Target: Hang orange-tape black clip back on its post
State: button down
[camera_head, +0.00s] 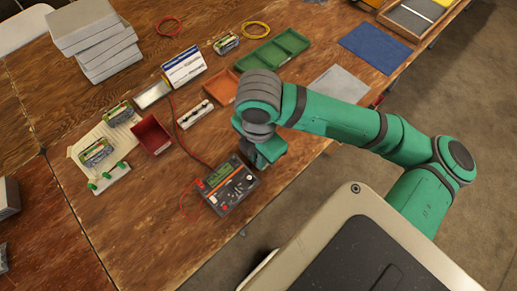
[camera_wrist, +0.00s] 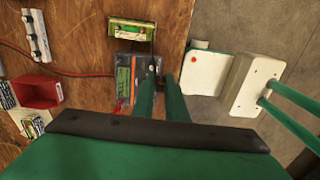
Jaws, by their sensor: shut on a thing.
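My gripper (camera_wrist: 160,82) has its two green fingers close together over the multimeter's right side in the wrist view. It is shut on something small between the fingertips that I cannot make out. In the head view my gripper (camera_head: 266,160) is low beside the meter, with its tips hidden by my wrist. I cannot pick out the orange-tape black clip in either view. A white strip with small dark fittings (camera_head: 195,114) lies left of my arm, and also shows in the wrist view (camera_wrist: 36,36). A white board with green knobs (camera_head: 110,178) lies further left.
The multimeter (camera_head: 228,185) lies near the table's front edge with red leads. A red bin (camera_head: 151,134), an orange tray (camera_head: 222,86) and a green tray (camera_head: 272,50) stand nearby. A green circuit module (camera_wrist: 130,29) lies above the meter. Bare wood is free at front left.

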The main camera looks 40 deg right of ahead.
jog(key=shift+s+a+r, duration=0.25)
jog(key=shift+s+r, duration=0.05)
jog(key=shift+s, duration=0.25)
send_over(233, 157)
jog(key=shift+d+f, duration=0.1)
jog(key=shift+f, duration=2.2)
jog(key=shift+f, duration=3.45)
